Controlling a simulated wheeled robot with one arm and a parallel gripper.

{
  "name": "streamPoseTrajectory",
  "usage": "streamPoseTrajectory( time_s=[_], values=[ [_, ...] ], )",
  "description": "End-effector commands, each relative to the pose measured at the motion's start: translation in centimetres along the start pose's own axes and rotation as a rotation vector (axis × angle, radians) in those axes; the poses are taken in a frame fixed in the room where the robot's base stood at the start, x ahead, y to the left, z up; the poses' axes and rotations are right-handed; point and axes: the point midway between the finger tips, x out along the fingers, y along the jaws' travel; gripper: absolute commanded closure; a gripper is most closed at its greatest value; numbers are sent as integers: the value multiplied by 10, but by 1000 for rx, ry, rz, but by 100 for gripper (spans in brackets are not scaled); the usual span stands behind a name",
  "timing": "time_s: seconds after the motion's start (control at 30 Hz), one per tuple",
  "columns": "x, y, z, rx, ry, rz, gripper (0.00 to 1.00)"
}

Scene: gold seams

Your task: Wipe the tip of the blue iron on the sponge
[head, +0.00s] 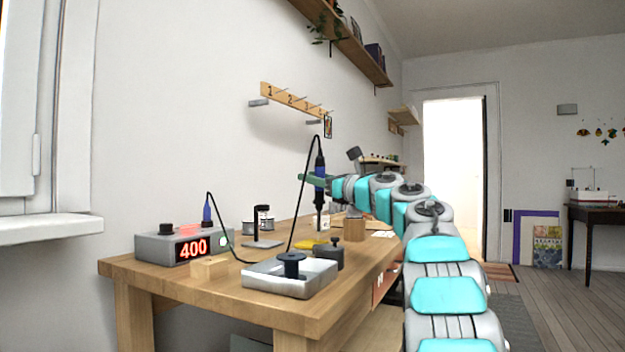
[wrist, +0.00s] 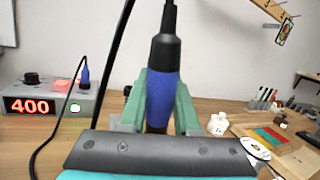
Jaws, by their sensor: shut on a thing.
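The blue iron (head: 320,172) is held upright in my gripper (head: 319,180), above the wooden bench. In the wrist view its blue handle (wrist: 162,98) stands between my green fingers, and its lower part is hidden. In the head view its pale shaft points down, with the tip end just above or behind the yellow sponge (head: 306,244). I cannot tell whether the tip touches it.
The soldering station (head: 184,247) reads 400 at the left of the bench. The iron's black cable loops down over the bench.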

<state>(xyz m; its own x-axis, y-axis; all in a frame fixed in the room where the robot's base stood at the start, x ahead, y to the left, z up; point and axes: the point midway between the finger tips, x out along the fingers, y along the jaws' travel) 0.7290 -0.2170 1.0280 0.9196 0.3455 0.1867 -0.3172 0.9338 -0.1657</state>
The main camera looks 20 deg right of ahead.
Motion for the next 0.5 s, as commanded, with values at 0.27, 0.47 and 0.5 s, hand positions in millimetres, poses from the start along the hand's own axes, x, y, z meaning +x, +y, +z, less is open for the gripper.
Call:
streamPoseTrajectory(
  time_s=[0.27, 0.47, 0.5],
  values=[
    [-3, 8, 0, 1, 1, 0, 100],
    [-5, 16, 1, 0, 1, 0, 100],
    [-6, 18, 1, 0, 1, 0, 100]
  ],
)
